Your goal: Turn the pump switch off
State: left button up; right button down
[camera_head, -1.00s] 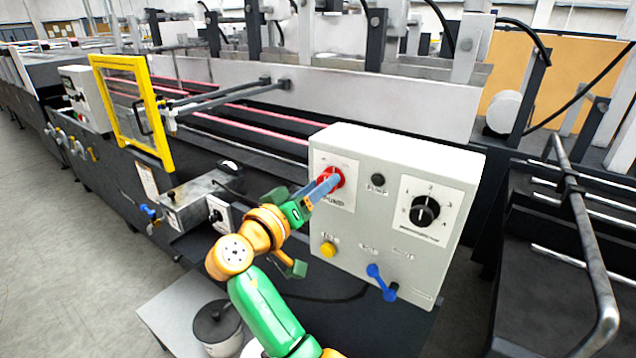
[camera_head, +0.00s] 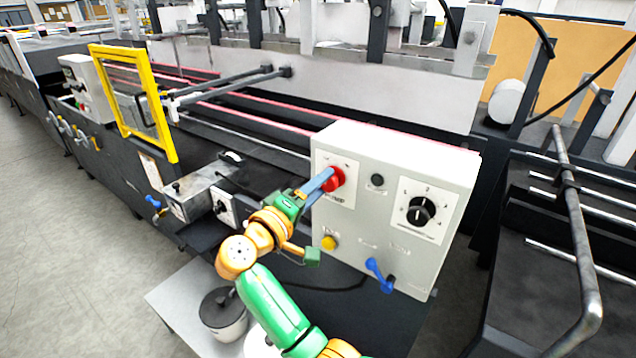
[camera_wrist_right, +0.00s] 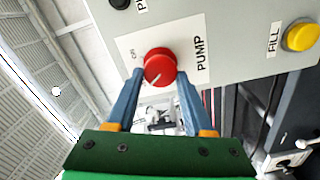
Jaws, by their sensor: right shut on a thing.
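The pump switch is a round red knob (camera_head: 336,178) on a white plate labelled PUMP, at the upper left of the light grey control box. Any other label by the knob is hidden. My left gripper is not in view.
The control box (camera_head: 345,255) also carries a black rotary dial (camera_head: 421,211), a small black button (camera_head: 377,181), a yellow button (camera_head: 328,243) and a blue lever (camera_head: 379,275). A yellow-framed guard (camera_head: 172,125) stands at left. A lidded pot (camera_head: 222,315) sits below my arm.

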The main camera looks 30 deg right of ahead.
dwell(0.5)
jog(key=c, duration=0.5)
grip_release()
jog(key=shift+o, duration=1)
jog(key=shift+d, duration=0.25)
